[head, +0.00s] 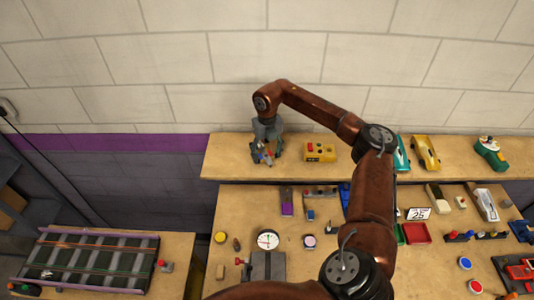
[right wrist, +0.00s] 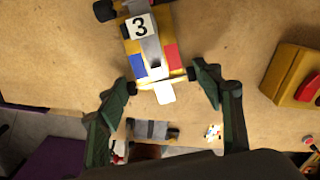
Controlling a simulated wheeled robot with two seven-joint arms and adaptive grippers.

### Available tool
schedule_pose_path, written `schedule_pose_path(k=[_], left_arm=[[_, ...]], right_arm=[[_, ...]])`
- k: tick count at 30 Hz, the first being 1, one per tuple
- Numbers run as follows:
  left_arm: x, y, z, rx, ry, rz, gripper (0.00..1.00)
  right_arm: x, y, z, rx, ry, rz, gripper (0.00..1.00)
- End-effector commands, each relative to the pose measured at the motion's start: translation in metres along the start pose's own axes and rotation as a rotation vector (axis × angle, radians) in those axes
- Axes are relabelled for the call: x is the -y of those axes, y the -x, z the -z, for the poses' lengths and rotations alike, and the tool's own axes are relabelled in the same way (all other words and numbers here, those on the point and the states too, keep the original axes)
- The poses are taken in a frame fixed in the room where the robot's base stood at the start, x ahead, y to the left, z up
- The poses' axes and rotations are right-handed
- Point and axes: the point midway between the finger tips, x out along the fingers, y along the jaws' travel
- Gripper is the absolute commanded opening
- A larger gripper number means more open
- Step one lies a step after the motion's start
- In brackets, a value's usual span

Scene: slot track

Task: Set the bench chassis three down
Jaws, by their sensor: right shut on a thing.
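The chassis marked 3 (right wrist: 146,42) has a white number plate, blue, red and yellow panels and dark wheels. My right gripper (right wrist: 162,82) is shut on its near end, with one green finger on each side. In the head view my right gripper (head: 264,146) is over the left part of the raised back shelf (head: 225,158). The chassis shows there only as a small coloured patch (head: 262,158) below the gripper, partly hidden. I cannot tell whether its wheels touch the shelf. My left gripper is not in view.
A yellow box with red buttons (head: 320,152) stands on the shelf to the right of the gripper. Teal (head: 402,155) and yellow (head: 426,153) car bodies lie farther right. The lower bench holds a round dial (head: 268,240) and a red tray (head: 415,233). The shelf's left end is bare.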

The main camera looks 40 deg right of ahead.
Motion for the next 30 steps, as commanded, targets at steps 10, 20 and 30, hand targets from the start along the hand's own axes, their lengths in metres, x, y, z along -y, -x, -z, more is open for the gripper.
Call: schedule_pose_path(k=[10,20,30], left_arm=[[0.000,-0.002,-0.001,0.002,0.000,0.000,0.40],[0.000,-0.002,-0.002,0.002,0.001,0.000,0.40],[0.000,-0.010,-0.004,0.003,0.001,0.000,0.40]], right_arm=[[0.000,-0.004,0.000,-0.001,0.000,0.000,0.68],[0.000,-0.003,0.000,0.000,0.000,0.000,0.78],[-0.001,0.027,-0.001,0.005,0.000,-0.001,0.78]])
